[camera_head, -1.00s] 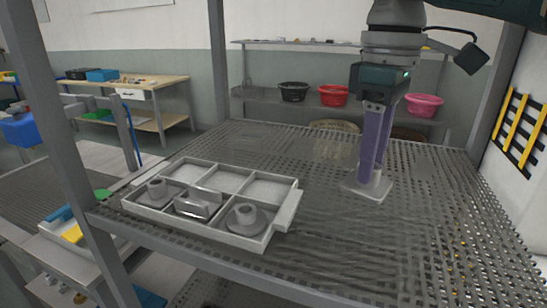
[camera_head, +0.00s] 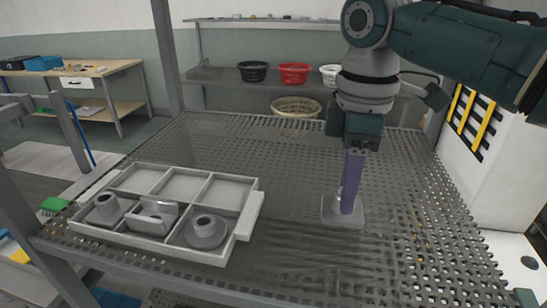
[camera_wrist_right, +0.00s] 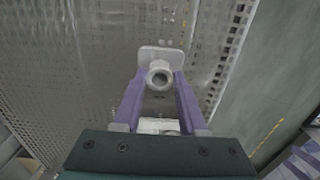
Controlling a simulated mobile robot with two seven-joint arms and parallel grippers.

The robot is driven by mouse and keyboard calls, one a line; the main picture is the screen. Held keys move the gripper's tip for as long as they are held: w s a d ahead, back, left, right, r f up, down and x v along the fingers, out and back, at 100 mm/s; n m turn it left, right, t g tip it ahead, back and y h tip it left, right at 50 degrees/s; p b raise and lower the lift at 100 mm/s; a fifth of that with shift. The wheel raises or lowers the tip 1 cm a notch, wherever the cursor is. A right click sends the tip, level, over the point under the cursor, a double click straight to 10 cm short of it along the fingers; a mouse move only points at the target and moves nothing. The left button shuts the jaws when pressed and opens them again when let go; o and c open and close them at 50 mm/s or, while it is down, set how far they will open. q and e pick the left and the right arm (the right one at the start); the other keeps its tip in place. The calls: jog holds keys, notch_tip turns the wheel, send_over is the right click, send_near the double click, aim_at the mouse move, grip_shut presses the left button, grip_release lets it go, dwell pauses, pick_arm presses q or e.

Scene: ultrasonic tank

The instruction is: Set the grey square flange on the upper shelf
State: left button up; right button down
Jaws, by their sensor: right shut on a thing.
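The grey square flange (camera_head: 333,213) has a square plate with a round collar. My right gripper (camera_head: 347,205) is shut on it with its purple fingers, pointing down. The plate is low over the perforated upper shelf (camera_head: 290,180), to the right of the tray; I cannot tell whether it touches. In the right wrist view, the flange's collar (camera_wrist_right: 160,75) is between the fingers (camera_wrist_right: 158,98), with its square plate beyond. My left gripper is not in view.
A pale divided tray (camera_head: 247,215) stands on the shelf at left with several grey parts in its front compartments; its back compartments look empty. Shelf posts (camera_head: 166,55) rise at the edges. The mesh around the flange is clear. Bowls (camera_head: 293,73) stand on a rack behind.

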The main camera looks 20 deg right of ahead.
jog(key=shift+f, duration=1.85)
jog(key=shift+f, duration=0.15)
jog(key=c, duration=0.9)
grip_release()
jog(key=shift+f, duration=0.1)
jog(key=o, duration=0.4)
jog(key=shift+o, duration=0.2)
